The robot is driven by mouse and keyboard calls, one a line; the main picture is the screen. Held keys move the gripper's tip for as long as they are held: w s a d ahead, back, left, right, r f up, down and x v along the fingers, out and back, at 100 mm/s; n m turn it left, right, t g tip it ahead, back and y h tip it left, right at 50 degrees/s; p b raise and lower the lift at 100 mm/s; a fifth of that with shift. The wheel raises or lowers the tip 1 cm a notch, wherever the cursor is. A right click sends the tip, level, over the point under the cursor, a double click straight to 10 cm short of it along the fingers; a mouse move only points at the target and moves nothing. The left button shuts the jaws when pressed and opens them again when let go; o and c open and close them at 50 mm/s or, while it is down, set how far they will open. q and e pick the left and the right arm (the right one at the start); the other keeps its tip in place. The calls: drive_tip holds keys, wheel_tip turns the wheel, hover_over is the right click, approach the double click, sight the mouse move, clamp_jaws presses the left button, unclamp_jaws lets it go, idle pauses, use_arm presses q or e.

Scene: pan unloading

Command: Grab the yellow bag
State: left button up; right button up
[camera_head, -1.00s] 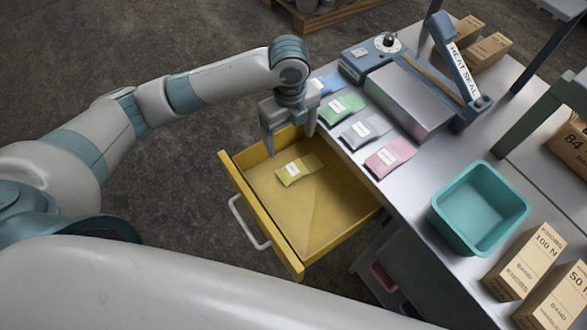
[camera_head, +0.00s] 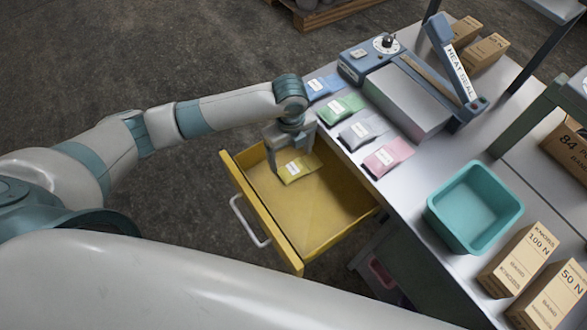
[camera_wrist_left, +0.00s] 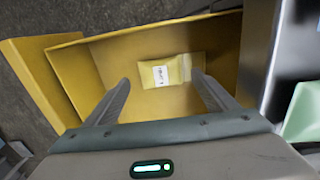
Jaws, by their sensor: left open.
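The yellow bag (camera_head: 298,167), with a white label, lies flat in the open yellow drawer (camera_head: 325,215), toward its far left end. In the left wrist view the bag (camera_wrist_left: 172,71) lies beyond the fingertips, in the span between them. My left gripper (camera_head: 292,163) is open and points down into the drawer above the bag, with its fingers apart. It also shows in the left wrist view (camera_wrist_left: 165,82), holding nothing. Whether a finger touches the bag is not clear. My right gripper is not in view.
Blue (camera_head: 325,86), green (camera_head: 342,107), grey (camera_head: 366,130) and pink (camera_head: 388,157) bags lie in a row on the metal table, right of the drawer. A heat sealer (camera_head: 408,95) stands behind them. A teal bin (camera_head: 473,206) and cardboard boxes (camera_head: 515,262) stand further right.

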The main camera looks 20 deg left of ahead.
sight(291, 167)
use_arm(q)
wheel_tip(291, 167, down, 4)
drive_tip(key=shift+s+d+r+p, duration=0.1)
drive_tip(key=shift+p, duration=0.75)
drive_tip(key=shift+f, duration=0.55)
drive_tip(key=c, duration=1.2)
